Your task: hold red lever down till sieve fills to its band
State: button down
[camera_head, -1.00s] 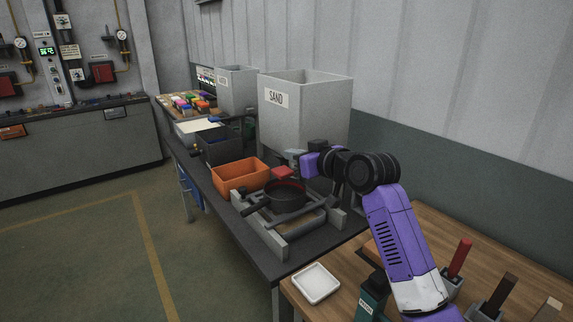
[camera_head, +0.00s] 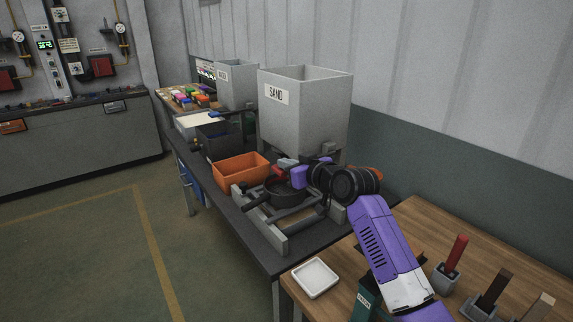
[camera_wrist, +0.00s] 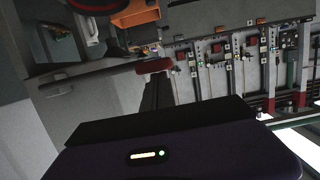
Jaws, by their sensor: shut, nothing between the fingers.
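The red lever (camera_head: 279,170) shows just left of my gripper, below the front of the grey SAND hopper (camera_head: 303,115). The dark round sieve (camera_head: 284,192) sits on a grey frame under it; my gripper and the lever partly cover it, and its fill level cannot be told. My gripper (camera_head: 291,172) is shut and empty, close to the lever. In the wrist view the red lever (camera_wrist: 154,66) lies right at the tips of the shut dark fingers (camera_wrist: 156,78); whether they touch cannot be told. Part of a red-rimmed round thing shows at the top left there.
An orange bin (camera_head: 240,168) stands left of the sieve and a dark bin (camera_head: 217,145) behind it. A second grey hopper (camera_head: 236,85) stands farther back. A white tray (camera_head: 315,278) lies on the wooden table in front. Tool holders (camera_head: 447,275) stand at the right.

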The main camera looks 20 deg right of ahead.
notch_tip(320, 180, down, 3)
jog(key=n+b, duration=0.1)
jog(key=b, duration=0.2)
jog(key=shift+a+f, duration=0.15)
jog(key=shift+f+n+h+b, duration=0.3)
jog(key=shift+f+n+b, duration=0.2)
jog(key=shift+f+b, duration=0.25)
jog(key=shift+r, duration=0.1)
dwell(6.5)
